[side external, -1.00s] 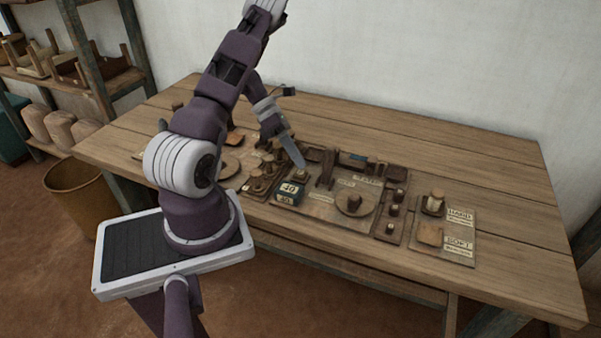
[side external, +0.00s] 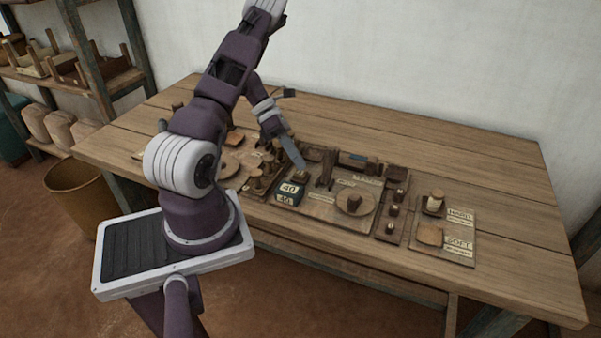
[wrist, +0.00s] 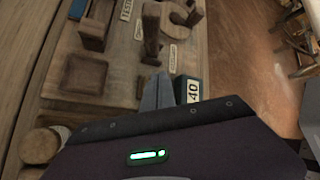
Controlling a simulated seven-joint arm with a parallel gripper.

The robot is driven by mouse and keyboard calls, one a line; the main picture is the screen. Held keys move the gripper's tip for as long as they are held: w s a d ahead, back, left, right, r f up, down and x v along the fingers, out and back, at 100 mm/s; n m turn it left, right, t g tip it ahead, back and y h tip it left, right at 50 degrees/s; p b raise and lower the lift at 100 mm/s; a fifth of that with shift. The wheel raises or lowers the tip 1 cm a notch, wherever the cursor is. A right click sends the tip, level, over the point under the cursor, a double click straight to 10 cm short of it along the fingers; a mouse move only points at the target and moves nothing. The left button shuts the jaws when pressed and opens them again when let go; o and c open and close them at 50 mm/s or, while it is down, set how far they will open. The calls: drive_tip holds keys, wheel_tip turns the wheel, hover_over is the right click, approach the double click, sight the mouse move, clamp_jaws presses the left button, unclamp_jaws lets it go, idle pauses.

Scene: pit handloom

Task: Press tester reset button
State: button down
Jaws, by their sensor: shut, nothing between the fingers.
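The tester is a wooden board (side external: 335,212) with an upright post (side external: 325,172), a round plate (side external: 356,201) and a small block reading 40 (side external: 289,192). A small square-based button (side external: 300,178) sits just behind the block. My gripper (side external: 302,167) is shut and empty, pointing down with its tips right at the top of this button; I cannot tell if they touch. In the wrist view the shut fingers (wrist: 157,92) are beside the 40 block (wrist: 193,91) and hide the button. The post (wrist: 151,40) is just beyond them.
A square wooden tray (wrist: 85,75) lies close to the fingers. More boards with small knobs stand left and right on the table, including one with HARD and SOFT labels (side external: 458,230). The table's right end (side external: 520,200) is clear.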

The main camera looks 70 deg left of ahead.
sight(297, 171)
drive_tip(key=shift+f, duration=0.2)
drive_tip(key=shift+f, duration=0.55)
idle(0.7)
drive_tip(key=shift+r, duration=1)
drive_tip(key=shift+r, duration=2.5)
